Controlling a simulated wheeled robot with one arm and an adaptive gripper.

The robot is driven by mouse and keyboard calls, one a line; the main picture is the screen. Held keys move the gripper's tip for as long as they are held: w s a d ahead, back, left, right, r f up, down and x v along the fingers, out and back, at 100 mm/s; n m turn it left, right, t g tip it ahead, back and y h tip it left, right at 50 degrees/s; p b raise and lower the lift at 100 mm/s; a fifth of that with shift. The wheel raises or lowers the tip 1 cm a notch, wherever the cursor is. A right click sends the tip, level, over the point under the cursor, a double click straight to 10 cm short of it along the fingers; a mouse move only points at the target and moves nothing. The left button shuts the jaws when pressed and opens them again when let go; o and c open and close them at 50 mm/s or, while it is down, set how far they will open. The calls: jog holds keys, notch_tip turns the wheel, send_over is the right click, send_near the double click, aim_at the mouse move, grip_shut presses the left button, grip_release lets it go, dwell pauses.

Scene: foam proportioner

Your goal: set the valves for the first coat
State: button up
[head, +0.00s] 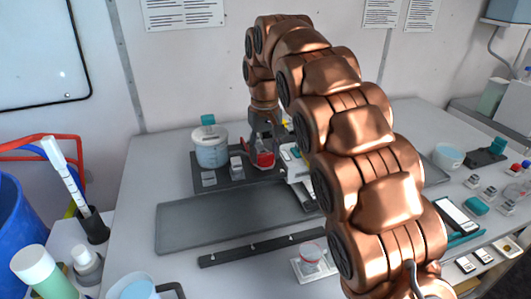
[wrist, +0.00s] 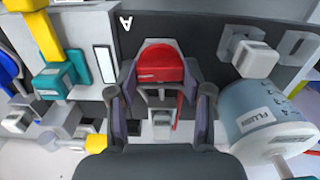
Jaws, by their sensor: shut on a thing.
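My gripper (head: 263,138) is at the dark plate at the back of the bench, pointing down. It is shut on a red part (wrist: 160,62), which sits between its two fingers in the wrist view; the red also shows in the head view (head: 265,159). I cannot tell its full shape or its setting. A yellow handle (wrist: 46,40) and a teal handle (wrist: 72,68) are on the pale block left of the fingers in the wrist view. A clear tank marked FLUSH (wrist: 262,108) stands at the right there, and left of my gripper in the head view (head: 211,152).
A bare dark grey mat (head: 205,222) lies in front of the plate. A small cup with red contents (head: 311,253) stands near the front. A phone-like device (head: 456,214) and several small blocks are at the right. A blue bin (head: 14,210) is at the far left.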

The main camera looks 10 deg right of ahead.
jog(key=shift+m, duration=0.4)
jog(key=o, duration=1.2)
jog(key=shift+c, duration=0.2)
